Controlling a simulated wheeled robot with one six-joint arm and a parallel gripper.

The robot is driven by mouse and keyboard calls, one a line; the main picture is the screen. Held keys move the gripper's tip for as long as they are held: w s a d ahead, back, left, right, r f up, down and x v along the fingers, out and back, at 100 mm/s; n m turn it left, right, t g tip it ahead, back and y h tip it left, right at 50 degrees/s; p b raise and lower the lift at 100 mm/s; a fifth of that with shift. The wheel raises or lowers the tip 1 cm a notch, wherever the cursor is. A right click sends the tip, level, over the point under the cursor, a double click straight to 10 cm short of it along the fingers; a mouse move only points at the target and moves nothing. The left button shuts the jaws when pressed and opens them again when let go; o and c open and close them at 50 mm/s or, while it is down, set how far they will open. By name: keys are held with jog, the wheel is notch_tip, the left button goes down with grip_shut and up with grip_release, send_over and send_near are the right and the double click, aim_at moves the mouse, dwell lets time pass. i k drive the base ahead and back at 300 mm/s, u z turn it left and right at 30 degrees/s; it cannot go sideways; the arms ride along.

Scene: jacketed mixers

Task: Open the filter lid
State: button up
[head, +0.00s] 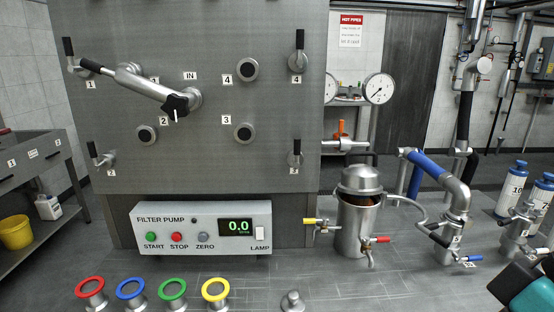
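The filter is a steel canister (356,226) standing on the grey bench right of the big panel. Its domed steel lid (360,180) has a dark handle (361,157) on top. A brownish band shows between the lid and the canister rim, so the lid looks a little raised or tilted there; I cannot tell how it is held. A yellow-handled valve (311,221) sits at the canister's left and a red-handled valve (380,240) at its front right. A dark and teal part at the lower right corner looks like my arm; no gripper fingers show.
A filter pump box (202,228) reads 0.0, with several colored rings (131,288) in front. Bench space before the filter is clear.

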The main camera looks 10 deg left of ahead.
aim_at(361, 170)
jog(key=u, duration=1.1)
jog(key=i, duration=0.8)
jog(key=z, duration=0.3)
